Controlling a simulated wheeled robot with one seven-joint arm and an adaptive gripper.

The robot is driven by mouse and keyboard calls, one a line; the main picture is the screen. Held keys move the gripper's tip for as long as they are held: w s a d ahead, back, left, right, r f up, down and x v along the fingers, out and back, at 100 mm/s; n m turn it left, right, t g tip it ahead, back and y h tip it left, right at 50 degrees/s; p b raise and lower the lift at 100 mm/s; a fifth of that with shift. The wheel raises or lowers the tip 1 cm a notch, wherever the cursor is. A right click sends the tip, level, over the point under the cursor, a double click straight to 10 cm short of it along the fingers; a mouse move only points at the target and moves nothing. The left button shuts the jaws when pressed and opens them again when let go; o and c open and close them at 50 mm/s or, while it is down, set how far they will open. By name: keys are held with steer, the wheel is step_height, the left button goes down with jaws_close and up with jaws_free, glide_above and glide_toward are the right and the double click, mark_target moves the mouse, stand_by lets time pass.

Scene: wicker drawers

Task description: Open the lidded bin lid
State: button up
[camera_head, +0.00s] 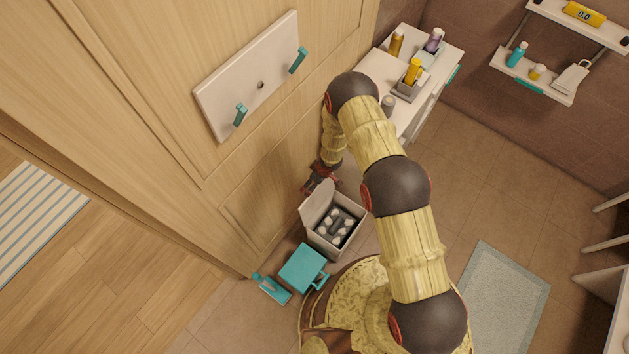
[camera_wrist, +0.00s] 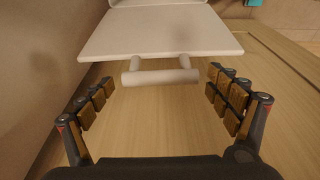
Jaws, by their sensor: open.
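The lidded bin (camera_head: 348,249) is a pale box on the floor by the wooden wall. Its lid (camera_head: 317,204) is tilted up, and grey and white items show inside. In the wrist view, a pale flat panel that looks like the lid (camera_wrist: 160,36) carries a bar handle (camera_wrist: 160,76) on two posts. My gripper (camera_head: 319,180) is beside the raised lid in the head view. In the wrist view, my gripper (camera_wrist: 158,84) is open, with one finger on each side of the handle and a gap to both.
A teal bin (camera_head: 303,268) and a smaller teal item (camera_head: 270,289) stand near the bin. A white cabinet (camera_head: 422,101) with bottles is at the back. A wall panel with teal hooks (camera_head: 225,97) is above. A grey mat (camera_head: 501,295) lies on clear floor at right.

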steer(key=v, duration=1.2)
steer(key=shift+w, duration=0.1)
steer(key=s+d+g+h, duration=0.1)
steer(key=s+d+h, duration=0.2)
steer(key=s+d, duration=0.35)
steer(key=d+r+m+g+h, duration=0.1)
steer(key=d+r+m, duration=0.15)
steer(key=r, duration=0.25)
steer(key=d+r+m+h, duration=0.1)
steer(key=d+r, duration=0.3)
steer(key=r, duration=0.2)
steer(key=s+d+r+m+t+y+b, duration=0.1)
steer(key=s+r, duration=0.5)
steer(key=r, duration=0.7)
steer(key=s+d+r+m+t+b, duration=0.1)
steer(key=s+r+m+t+b, duration=0.2)
steer(key=r, duration=1)
steer(key=s+d+r+m+t+y+b, duration=0.1)
steer(key=s+r+m+b, duration=0.2)
steer(key=s+r, duration=0.7)
step_height(320, 180, up, 3)
steer(key=shift+d+t+y+b, duration=0.3)
steer(key=shift+d+t+b, duration=0.1)
steer(key=shift+b, duration=0.15)
